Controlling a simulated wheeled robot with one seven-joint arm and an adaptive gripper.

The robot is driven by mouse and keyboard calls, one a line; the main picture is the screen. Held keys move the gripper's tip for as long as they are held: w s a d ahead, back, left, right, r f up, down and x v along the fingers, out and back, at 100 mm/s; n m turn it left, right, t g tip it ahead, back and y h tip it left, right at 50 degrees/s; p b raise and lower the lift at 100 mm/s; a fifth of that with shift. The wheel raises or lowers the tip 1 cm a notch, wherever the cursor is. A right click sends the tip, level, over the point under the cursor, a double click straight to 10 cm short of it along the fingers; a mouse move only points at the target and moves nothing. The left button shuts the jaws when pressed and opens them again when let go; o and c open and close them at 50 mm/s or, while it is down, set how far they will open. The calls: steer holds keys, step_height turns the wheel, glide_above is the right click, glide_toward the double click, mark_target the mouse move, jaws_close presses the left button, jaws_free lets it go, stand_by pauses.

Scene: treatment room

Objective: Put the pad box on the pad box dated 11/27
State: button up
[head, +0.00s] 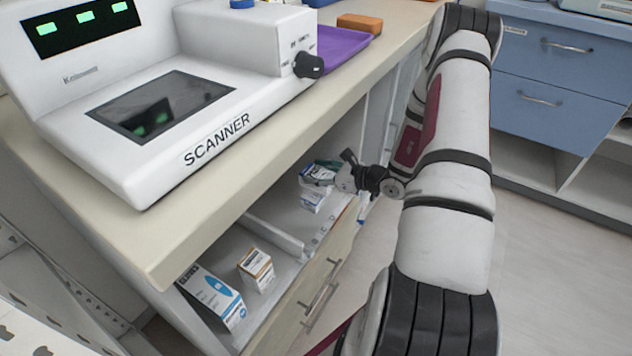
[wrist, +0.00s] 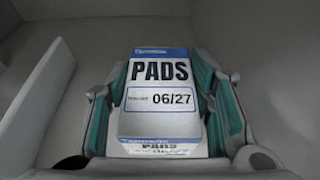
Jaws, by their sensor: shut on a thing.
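A white and blue pad box (wrist: 163,85) marked PADS and 06/27 sits between the two fingers of my gripper (wrist: 165,105) in the wrist view. The gripper is shut on it, with a finger along each side. In the head view my gripper (head: 340,176) reaches into the shelf space under the counter. A small white box (head: 312,201) shows just below it there; its print is too small to read. No date 11/27 is readable in either view.
The counter (head: 232,172) with the scanner (head: 190,100) overhangs the shelf. A low divider (head: 275,238) separates the compartments. A blue-white box (head: 212,298) and a brown-white box (head: 256,268) stand in the nearer compartment. Blue drawers (head: 545,100) are at right.

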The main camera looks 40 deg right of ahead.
steer(key=shift+w+d, duration=0.15)
steer(key=shift+w, duration=0.4)
steer(key=shift+w+f+b, duration=0.1)
steer(key=shift+f+b, duration=0.95)
steer(key=shift+f, duration=0.7)
steer(key=shift+f, duration=0.1)
steer(key=o, duration=1.2)
steer(key=shift+d, duration=0.1)
steer(key=p+v, duration=0.4)
steer(key=v, duration=0.8)
